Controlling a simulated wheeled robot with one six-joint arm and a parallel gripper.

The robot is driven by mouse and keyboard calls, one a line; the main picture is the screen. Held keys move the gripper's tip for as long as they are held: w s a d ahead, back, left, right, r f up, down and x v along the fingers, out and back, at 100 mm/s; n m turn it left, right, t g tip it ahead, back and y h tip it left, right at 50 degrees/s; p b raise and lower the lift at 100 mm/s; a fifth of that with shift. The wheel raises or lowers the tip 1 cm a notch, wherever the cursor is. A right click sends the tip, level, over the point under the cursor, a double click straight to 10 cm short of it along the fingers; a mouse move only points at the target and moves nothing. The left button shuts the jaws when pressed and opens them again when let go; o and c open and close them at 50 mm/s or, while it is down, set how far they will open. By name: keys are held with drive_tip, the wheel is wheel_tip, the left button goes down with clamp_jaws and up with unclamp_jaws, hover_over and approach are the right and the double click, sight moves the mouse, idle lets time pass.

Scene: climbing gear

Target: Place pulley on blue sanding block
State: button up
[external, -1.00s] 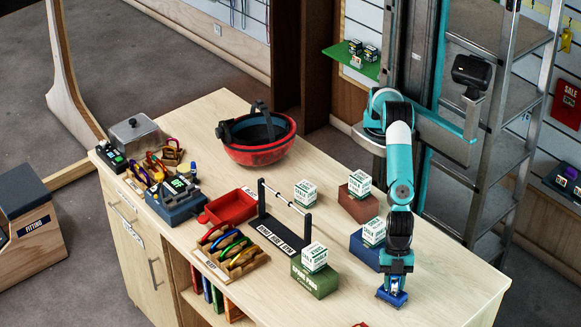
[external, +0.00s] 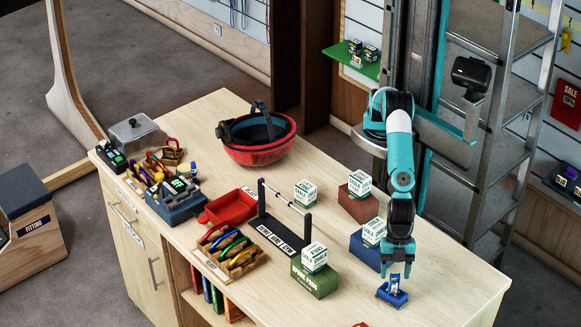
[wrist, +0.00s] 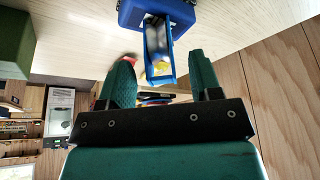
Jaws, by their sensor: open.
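The pulley (wrist: 158,45), with blue side plates, a silvery wheel and a yellow spot, stands in the wrist view against a blue block (wrist: 130,14), which I take as the blue sanding block. In the external view the small blue block (external: 390,294) sits near the table's front right, with the pulley (external: 395,284) appearing upright on top. Their exact contact is hard to see. My gripper (external: 397,271) is just above the pulley, open and empty. Its green fingers (wrist: 158,76) are spread to either side, apart from the pulley.
A larger blue block (external: 362,251), a brown block (external: 358,208) and a green block (external: 314,281) carry white boxes to the left. A black rack (external: 283,228), red tray (external: 230,207) and red helmet (external: 258,150) stand farther left. The table right of my gripper is clear.

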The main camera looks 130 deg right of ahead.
drive_tip(key=b+v, duration=0.1)
drive_tip(key=v, duration=0.7)
drive_tip(key=shift+r, duration=0.3)
drive_tip(key=shift+d, duration=0.1)
drive_tip(key=s+d+r+m+g, duration=0.1)
drive_tip(key=s+d+r, duration=0.25)
drive_tip(key=d, duration=0.65)
drive_tip(key=s+d+r+g, duration=0.1)
drive_tip(key=s+d+r, duration=0.1)
drive_tip(key=s+d, duration=0.5)
drive_tip(key=s+d+f+m+g+y, duration=0.1)
drive_tip(key=s+d, duration=1.1)
drive_tip(key=s, duration=0.2)
drive_tip(key=shift+s+d, duration=0.2)
drive_tip(key=shift+d, duration=0.05)
drive_tip(key=shift+f, duration=0.15)
